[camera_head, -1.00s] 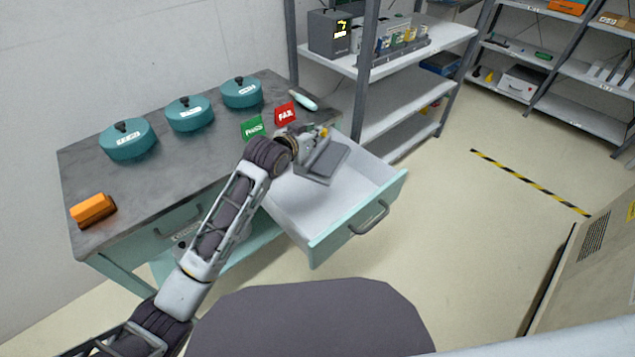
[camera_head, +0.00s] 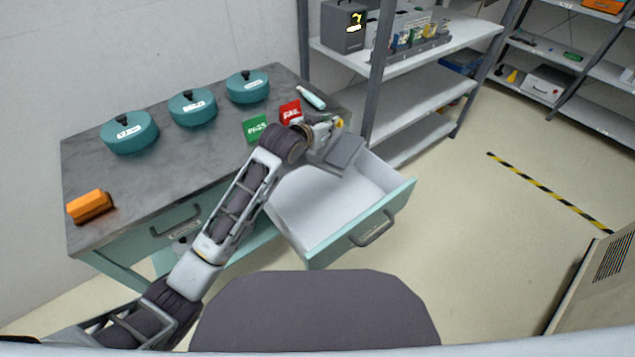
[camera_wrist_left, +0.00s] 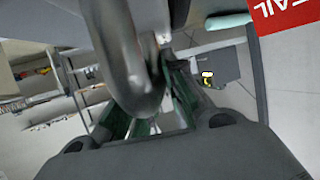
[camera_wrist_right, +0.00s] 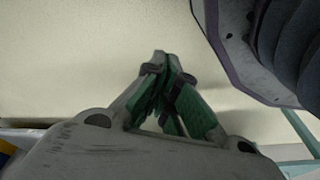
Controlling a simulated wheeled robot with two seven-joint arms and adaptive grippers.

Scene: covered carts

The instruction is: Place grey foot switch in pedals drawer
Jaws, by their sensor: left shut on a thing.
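The grey foot switch (camera_head: 343,152) is a flat, wedge-like block, tilted, at the far right part of the open drawer. My left gripper (camera_head: 327,137) is shut on it and holds it up over the drawer's back edge area. The open drawer (camera_head: 305,205) has a white empty inside and a pale green front with a grey handle; its label is not visible. In the left wrist view a smooth grey curved part (camera_wrist_left: 135,75) blocks much of the space between the fingers. My right gripper (camera_wrist_right: 165,65) shows only in its wrist view, fingertips together and empty.
The grey worktop (camera_head: 160,170) carries several teal lidded pots, an orange block (camera_head: 90,206), a green PASS card (camera_head: 256,128), a red FAIL card (camera_head: 291,112) and a pale tool (camera_head: 312,97). A shelf rack (camera_head: 420,95) stands close right of the drawer.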

